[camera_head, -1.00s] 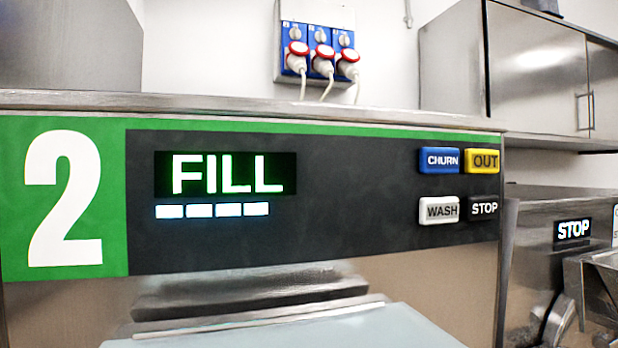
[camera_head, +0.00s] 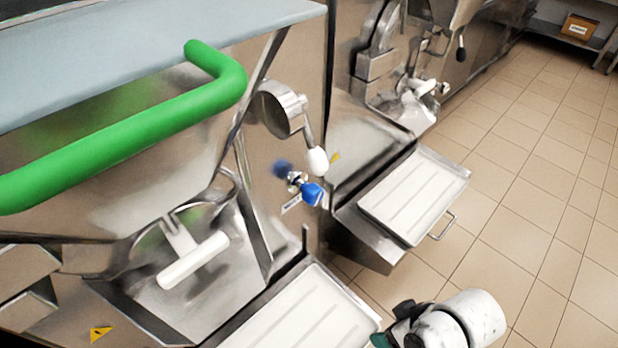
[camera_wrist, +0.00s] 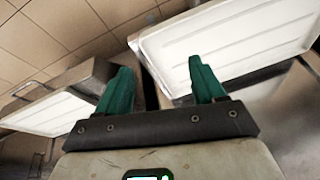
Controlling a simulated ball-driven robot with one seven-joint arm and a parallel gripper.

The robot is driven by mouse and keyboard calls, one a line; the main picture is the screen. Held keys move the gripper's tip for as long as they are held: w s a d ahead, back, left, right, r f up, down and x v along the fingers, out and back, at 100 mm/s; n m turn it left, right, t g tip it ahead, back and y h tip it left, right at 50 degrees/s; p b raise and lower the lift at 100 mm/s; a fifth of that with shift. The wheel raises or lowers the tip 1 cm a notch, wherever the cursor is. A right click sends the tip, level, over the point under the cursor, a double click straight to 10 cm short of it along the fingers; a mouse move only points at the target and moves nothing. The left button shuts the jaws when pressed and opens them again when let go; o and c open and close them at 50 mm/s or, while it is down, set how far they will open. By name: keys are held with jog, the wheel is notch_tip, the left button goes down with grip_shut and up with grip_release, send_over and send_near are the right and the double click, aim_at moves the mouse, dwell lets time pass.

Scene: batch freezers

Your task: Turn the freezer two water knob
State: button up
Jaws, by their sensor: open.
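The freezer with the green handle (camera_head: 130,125) fills the left of the head view. A blue knob (camera_head: 312,193) sits on a small metal valve on its front, at the right side, above a small label. A darker, blurred blue piece (camera_head: 283,168) is just up and left of it. My gripper (camera_wrist: 160,70) is open and empty in the wrist view, with its two green fingers apart. In the head view my arm end is at the bottom edge, below and right of the knob and well apart from it. The wrist view does not show the knob.
A white lever (camera_head: 317,160) hangs just above the knob. A white-handled outlet door (camera_head: 193,260) is to its left. White trays (camera_head: 300,315) (camera_head: 415,195) jut out below and right. A second machine (camera_head: 400,60) stands beyond. The tiled floor (camera_head: 530,200) at right is clear.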

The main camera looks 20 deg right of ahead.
jog(key=w+a+r+n+t+y, duration=0.2)
jog(key=w+a+r+t+y, duration=0.15)
jog(key=w, duration=0.35)
jog(key=t+y, duration=0.1)
jog(key=t, duration=0.9)
send_near(318, 199)
jog(key=shift+n, duration=0.4)
jog(key=p+x, duration=0.2)
jog(key=x, duration=0.7)
jog(key=shift+w+r+p, duration=0.1)
jog(key=shift+r+p, duration=0.05)
jog(key=shift+p, duration=0.25)
jog(key=shift+w+a, duration=0.25)
jog(key=shift+w, duration=0.25)
jog(key=shift+c, duration=0.4)
jog(key=c, duration=1)
jog(key=shift+o, duration=0.2)
